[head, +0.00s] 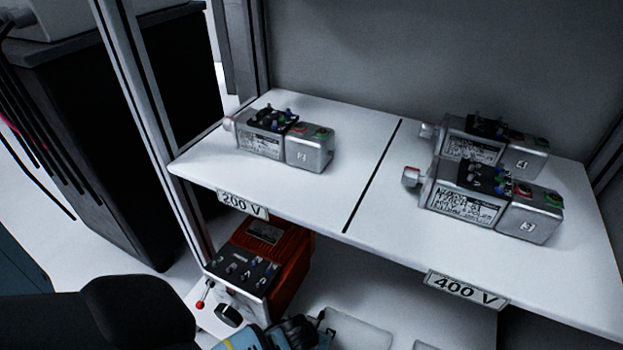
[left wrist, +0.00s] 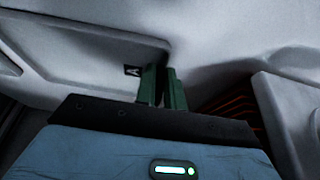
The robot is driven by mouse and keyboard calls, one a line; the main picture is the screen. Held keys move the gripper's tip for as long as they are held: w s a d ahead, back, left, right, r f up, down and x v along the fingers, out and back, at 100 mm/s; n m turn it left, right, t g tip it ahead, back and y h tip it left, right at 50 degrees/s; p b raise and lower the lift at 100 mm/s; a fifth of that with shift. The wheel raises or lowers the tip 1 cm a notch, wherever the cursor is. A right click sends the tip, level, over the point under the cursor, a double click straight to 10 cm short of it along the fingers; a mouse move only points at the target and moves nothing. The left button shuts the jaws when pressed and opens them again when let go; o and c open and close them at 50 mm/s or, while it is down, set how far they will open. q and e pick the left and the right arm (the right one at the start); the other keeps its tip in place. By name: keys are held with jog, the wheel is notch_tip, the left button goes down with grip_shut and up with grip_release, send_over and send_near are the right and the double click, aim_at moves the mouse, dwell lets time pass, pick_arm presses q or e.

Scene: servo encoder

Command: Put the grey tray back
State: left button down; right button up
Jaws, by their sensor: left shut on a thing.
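In the left wrist view, the grey tray (left wrist: 85,50) fills the upper left, with a dark "A" label on its surface. The green fingers of my left gripper (left wrist: 163,73) are shut at its edge near that label. In the head view, part of my left gripper's blue and black body (head: 255,339) shows at the bottom, below the shelf. A pale grey panel (head: 357,333) lies just right of it, cut off by the frame; I cannot tell whether it is this tray. My right gripper is not in view.
The white shelf (head: 345,222) overhead holds one motor unit (head: 285,140) on the 200 V side and two (head: 494,205) on the 400 V side. An orange-brown box (head: 262,262) with terminals and a knob stands below, beside my left gripper. A shelf post (head: 150,110) rises at left.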

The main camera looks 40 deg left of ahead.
pick_arm(q)
jog(key=shift+f, duration=0.15)
jog(key=c, duration=1.5)
grip_release()
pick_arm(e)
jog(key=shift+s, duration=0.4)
